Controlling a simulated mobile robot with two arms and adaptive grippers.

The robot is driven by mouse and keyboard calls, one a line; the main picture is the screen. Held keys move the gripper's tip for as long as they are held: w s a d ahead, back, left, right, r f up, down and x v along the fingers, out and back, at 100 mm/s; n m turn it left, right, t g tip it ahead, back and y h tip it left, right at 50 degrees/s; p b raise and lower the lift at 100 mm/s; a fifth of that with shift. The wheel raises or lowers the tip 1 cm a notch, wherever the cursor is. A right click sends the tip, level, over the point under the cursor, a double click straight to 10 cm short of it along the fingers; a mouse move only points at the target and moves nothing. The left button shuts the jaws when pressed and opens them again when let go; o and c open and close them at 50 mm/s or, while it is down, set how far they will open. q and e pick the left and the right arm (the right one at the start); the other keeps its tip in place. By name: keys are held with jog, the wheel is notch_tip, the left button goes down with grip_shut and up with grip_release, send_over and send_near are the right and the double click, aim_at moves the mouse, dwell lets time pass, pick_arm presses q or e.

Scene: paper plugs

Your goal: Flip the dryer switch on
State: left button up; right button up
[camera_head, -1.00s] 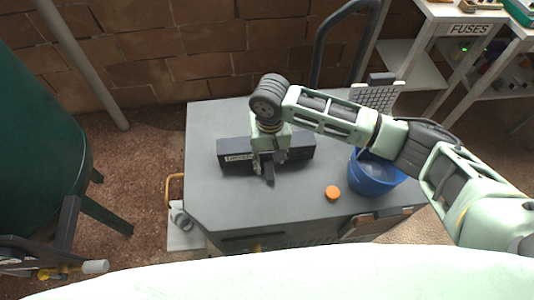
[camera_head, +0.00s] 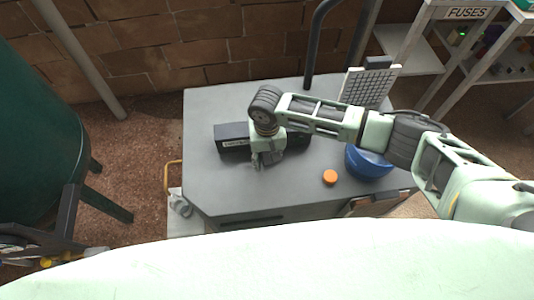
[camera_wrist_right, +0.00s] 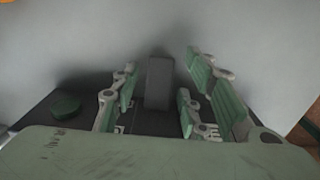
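A long dark box (camera_head: 232,131) with a white label lies on the grey cabinet top; the label is too small to read surely. My right gripper (camera_head: 267,158) points down at the middle of the box's front side and hides part of it. In the right wrist view a dark lever (camera_wrist_right: 159,84) stands out from the black box between the two pairs of green-padded fingers of the open gripper (camera_wrist_right: 160,103). Gaps show on both sides of the lever. A round green button (camera_wrist_right: 65,106) sits on the box to the left.
On the cabinet top (camera_head: 215,190), an orange cap (camera_head: 330,177) and a blue bucket (camera_head: 368,164) stand right of the box, the bucket under my right arm. A white grid panel (camera_head: 366,87) stands behind. A green tank (camera_head: 35,150) is at left.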

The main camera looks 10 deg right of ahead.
grip_shut()
dwell(0.3)
jog(key=shift+r+g+p, duration=0.25)
jog(key=shift+g+p, duration=0.05)
jog(key=shift+g, duration=0.4)
jog(key=shift+o, duration=0.7)
grip_release()
